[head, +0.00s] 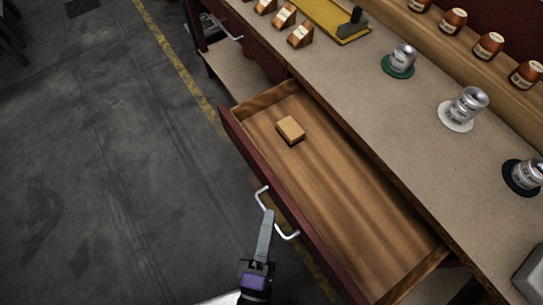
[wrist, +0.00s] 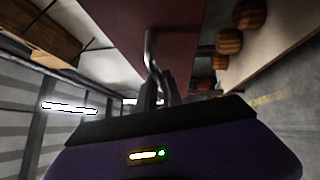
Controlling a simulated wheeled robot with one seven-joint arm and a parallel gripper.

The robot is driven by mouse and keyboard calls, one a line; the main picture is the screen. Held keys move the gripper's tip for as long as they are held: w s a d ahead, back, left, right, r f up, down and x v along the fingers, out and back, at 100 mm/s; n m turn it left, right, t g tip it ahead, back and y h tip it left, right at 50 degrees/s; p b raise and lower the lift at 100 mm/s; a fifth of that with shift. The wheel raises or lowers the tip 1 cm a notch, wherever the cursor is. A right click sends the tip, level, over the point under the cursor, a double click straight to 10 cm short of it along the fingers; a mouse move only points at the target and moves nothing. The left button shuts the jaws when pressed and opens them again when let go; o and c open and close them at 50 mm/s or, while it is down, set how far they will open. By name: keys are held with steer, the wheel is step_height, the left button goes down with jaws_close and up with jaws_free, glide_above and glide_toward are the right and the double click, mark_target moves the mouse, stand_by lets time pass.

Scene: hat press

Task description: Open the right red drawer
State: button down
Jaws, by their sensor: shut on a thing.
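The red drawer (head: 258,163) is pulled well out from under the counter, and its wooden inside shows in the head view. Its silver bar handle (head: 286,235) is on the red front. The handle also shows in the wrist view (wrist: 151,48). My gripper (head: 268,215) is at the handle, shut on it. In the wrist view the two dark fingers of my gripper (wrist: 158,90) close around the bar. The red front (wrist: 130,25) fills the upper middle there. Part of the handle is hidden by my fingers.
A small tan block (head: 290,129) lies inside the drawer. The counter (head: 385,115) above holds several metal cans on coasters, wooden pieces and a yellow tray (head: 318,18). Another red drawer with a handle (head: 222,28) is at upper left. The grey floor at left is clear.

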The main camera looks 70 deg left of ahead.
steer(key=c, duration=1.5)
jaws_free()
steer(key=shift+d, duration=0.1)
steer(key=v, duration=0.7)
steer(key=shift+s+d+f, duration=0.1)
steer(key=shift+s+d, duration=0.1)
steer(key=shift+d, duration=0.05)
steer(key=shift+m, duration=0.3)
